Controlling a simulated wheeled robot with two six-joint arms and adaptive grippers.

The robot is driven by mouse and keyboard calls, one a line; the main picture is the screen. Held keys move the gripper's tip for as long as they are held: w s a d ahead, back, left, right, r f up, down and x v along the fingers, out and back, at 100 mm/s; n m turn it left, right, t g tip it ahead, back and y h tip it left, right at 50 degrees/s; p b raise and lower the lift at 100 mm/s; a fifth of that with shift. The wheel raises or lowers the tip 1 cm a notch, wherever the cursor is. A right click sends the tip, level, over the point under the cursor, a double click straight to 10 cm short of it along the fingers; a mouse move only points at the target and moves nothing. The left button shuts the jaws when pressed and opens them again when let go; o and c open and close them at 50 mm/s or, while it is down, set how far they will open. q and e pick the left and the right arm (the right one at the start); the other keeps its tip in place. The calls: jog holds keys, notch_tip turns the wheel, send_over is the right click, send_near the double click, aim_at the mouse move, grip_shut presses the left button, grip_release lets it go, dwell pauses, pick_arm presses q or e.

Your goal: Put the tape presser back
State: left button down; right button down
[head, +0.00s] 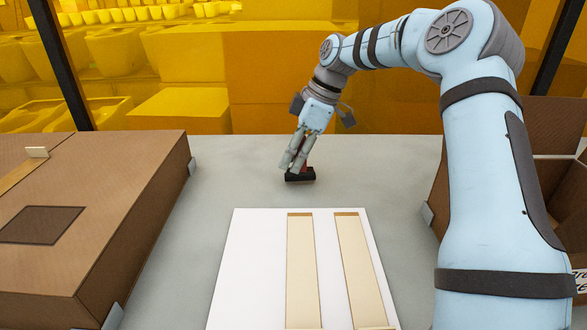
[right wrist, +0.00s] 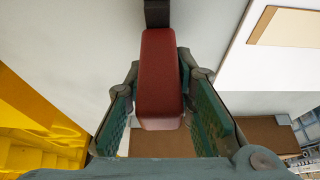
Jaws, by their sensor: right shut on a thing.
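The tape presser has a red handle and a black base (head: 300,175). It stands on the grey table behind the white board. My right gripper (head: 297,160) reaches down to it and is shut on its handle, with the black base at table level below the fingers. In the right wrist view the red handle (right wrist: 162,75) of the tape presser lies between the two green-padded fingers (right wrist: 160,110). Part of the handle is hidden by the fingers in the head view. My left gripper is not in view.
A white board (head: 262,270) with two tan tape strips (head: 302,270) lies in front. A closed brown box (head: 120,190) stands at left, its top bearing a strip. An open box (head: 555,130) stands at right, partly behind my arm. Table around the presser is clear.

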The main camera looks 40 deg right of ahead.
jog(key=shift+w+f, duration=0.15)
jog(key=shift+f, duration=0.25)
jog(key=shift+f, duration=0.15)
jog(key=c, duration=1.4)
grip_release()
jog(key=shift+f, duration=0.1)
